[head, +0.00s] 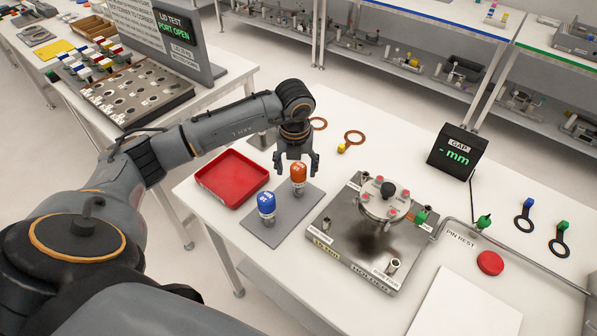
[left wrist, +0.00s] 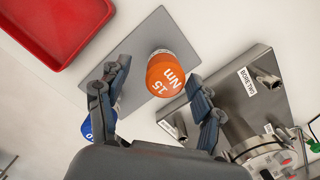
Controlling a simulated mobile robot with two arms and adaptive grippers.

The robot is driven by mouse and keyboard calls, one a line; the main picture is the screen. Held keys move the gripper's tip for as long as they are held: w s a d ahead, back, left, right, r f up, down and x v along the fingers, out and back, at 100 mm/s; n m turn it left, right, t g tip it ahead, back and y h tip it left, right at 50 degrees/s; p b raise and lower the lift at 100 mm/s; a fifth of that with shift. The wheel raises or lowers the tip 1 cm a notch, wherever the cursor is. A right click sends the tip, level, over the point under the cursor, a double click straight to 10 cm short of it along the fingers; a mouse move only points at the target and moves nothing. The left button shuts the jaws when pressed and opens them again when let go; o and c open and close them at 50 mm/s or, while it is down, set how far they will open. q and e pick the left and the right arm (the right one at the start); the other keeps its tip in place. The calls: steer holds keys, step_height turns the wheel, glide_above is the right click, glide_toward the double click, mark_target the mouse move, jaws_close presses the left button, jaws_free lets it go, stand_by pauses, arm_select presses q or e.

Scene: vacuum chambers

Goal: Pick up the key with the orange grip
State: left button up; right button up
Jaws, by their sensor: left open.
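The key with the orange grip (head: 299,174) stands upright on a grey mat (head: 267,232). Its top reads "15 Nm" in the left wrist view (left wrist: 172,76). A second key with a blue grip (head: 266,203) stands on the same mat, nearer to me; in the left wrist view its blue grip (left wrist: 88,128) is partly hidden behind a finger. My left gripper (head: 298,164) is open and points down over the orange key. In the left wrist view the orange grip shows between and beyond the two fingers; I cannot tell whether they touch it. My right gripper is not in view.
A red tray (head: 232,206) lies left of the mat. A metal holder plate (head: 330,238) with a round flange stands close on the right. Rings with tabs (head: 354,138) lie behind; a gap display (head: 458,152) stands further right.

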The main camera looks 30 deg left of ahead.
mark_target(299, 176)
arm_select(q)
steer(key=shift+f+p, duration=0.3)
steer(key=f+p, duration=0.1)
steer(key=f, duration=0.2)
steer(key=shift+w+d+f+p, duration=0.1)
steer(key=shift+w+f+p, duration=0.2)
steer(key=shift+w+p, duration=0.1)
steer(key=shift+w+f, duration=0.1)
steer(key=shift+f, duration=0.4)
steer(key=shift+r, duration=0.1)
steer(key=c, duration=1.3)
steer(key=shift+r+b, duration=0.4)
steer(key=shift+b, duration=0.05)
steer(key=r+b, duration=0.1)
steer(key=r, duration=0.1)
steer(key=shift+s+r+b, duration=0.2)
steer(key=shift+r+b, duration=0.1)
steer(key=shift+b, duration=0.05)
steer(key=s+d+r+b, duration=0.3)
steer(key=s+r, duration=0.6)
steer(key=s, duration=0.4)
steer(key=shift+d+r+b, duration=0.2)
steer(key=shift+r+b, duration=0.1)
steer(key=shift+b, duration=0.5)
